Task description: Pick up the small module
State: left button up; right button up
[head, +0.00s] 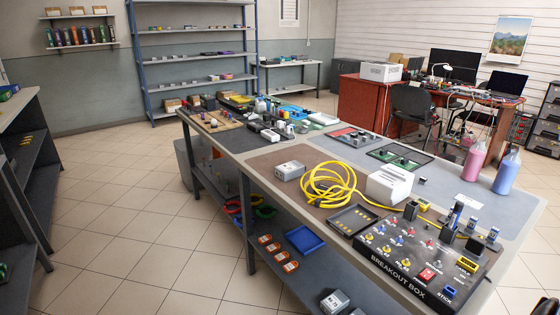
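A small grey box-shaped module (290,171) lies on the brown mat of the long workbench, left of a coil of yellow cable (328,187). A larger white box (390,184) stands to the right of the coil. A similar grey box (335,301) sits on the lower shelf at the bottom of the view. No label tells which one is the small module. Neither of my grippers can be made out in the head view.
A black breakout box (415,262) with knobs and switches fills the bench's near end, beside a dark tray (352,220). Pink (474,160) and blue (507,172) bottles stand at the right edge. Tools crowd the far end. The tiled floor (130,210) at left is clear.

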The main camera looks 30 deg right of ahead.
aim_at(288, 170)
jog(key=i+z, duration=0.3)
jog(key=i, duration=0.15)
jog(key=i+j+z, duration=0.1)
jog(key=i+z, duration=0.15)
jog(key=i, duration=0.25)
jog(key=i+j+z, duration=0.3)
jog(key=i, duration=0.15)
jog(key=l, duration=0.1)
